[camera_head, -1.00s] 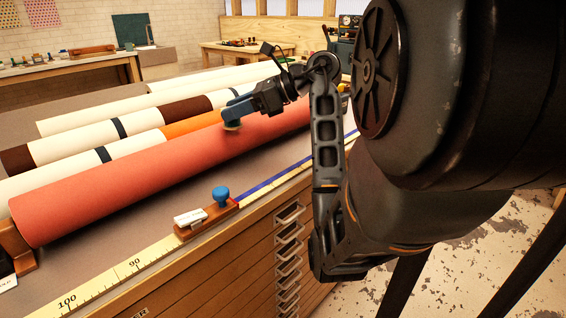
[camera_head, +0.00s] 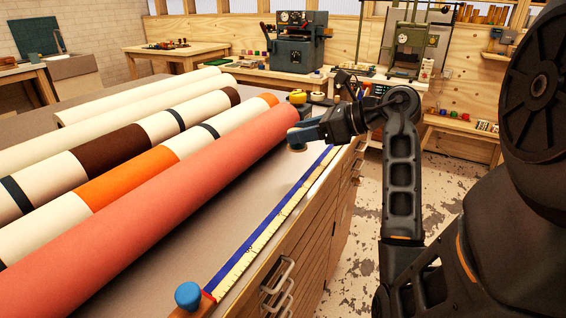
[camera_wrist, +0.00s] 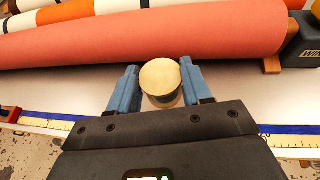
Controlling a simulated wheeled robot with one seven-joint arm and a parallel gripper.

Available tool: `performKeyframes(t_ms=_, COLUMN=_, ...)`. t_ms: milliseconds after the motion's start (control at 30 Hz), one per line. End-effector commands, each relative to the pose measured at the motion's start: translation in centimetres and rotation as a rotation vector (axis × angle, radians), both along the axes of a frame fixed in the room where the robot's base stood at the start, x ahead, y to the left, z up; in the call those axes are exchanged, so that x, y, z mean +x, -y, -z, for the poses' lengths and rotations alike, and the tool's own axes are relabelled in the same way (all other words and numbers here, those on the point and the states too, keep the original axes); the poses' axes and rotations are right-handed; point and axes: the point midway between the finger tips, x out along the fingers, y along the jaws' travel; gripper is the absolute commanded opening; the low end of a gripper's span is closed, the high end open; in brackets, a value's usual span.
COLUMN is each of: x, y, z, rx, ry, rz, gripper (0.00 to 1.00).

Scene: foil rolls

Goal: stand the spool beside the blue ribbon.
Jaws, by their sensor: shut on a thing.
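My gripper (camera_head: 303,134) is shut on the spool (camera_head: 297,147), a small round piece with a pale cream top disc. In the wrist view the spool (camera_wrist: 160,78) sits upright between the two blue fingers. It is over the pale tabletop, between the red roll and the blue ribbon; I cannot tell whether its base touches the table. The blue ribbon (camera_head: 268,218) lies flat as a long strip along the ruler at the table's edge. In the wrist view the ribbon (camera_wrist: 290,129) shows at both sides of my gripper, which hides its middle.
The long red roll (camera_head: 170,210) lies close beside the spool, with several other rolls behind it. A blue-knobbed weight (camera_head: 188,295) stands at the ribbon's near end. A yellow tape roll (camera_head: 298,97) is near the far end. Bare tabletop (camera_head: 235,220) lies between red roll and ribbon.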

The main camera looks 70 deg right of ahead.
Motion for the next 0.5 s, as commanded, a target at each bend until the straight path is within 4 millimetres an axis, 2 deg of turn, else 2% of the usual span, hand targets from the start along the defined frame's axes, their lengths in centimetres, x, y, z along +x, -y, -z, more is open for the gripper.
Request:
performKeyframes(t_ms=100, x=1.8, y=-1.5, z=1.3, rx=0.003, ry=-0.001, rz=-0.003, gripper=0.19)
performKeyframes(t_ms=200, x=2.7, y=-2.2, z=2.1, rx=0.002, ry=-0.001, rz=-0.001, gripper=0.19)
performKeyframes(t_ms=367, x=3.3, y=-2.7, z=2.7, rx=0.0, ry=0.0, rz=0.0, gripper=0.19)
performKeyframes(t_ms=500, x=3.3, y=-2.7, z=4.6, rx=0.005, ry=-0.001, rz=0.002, gripper=0.19)
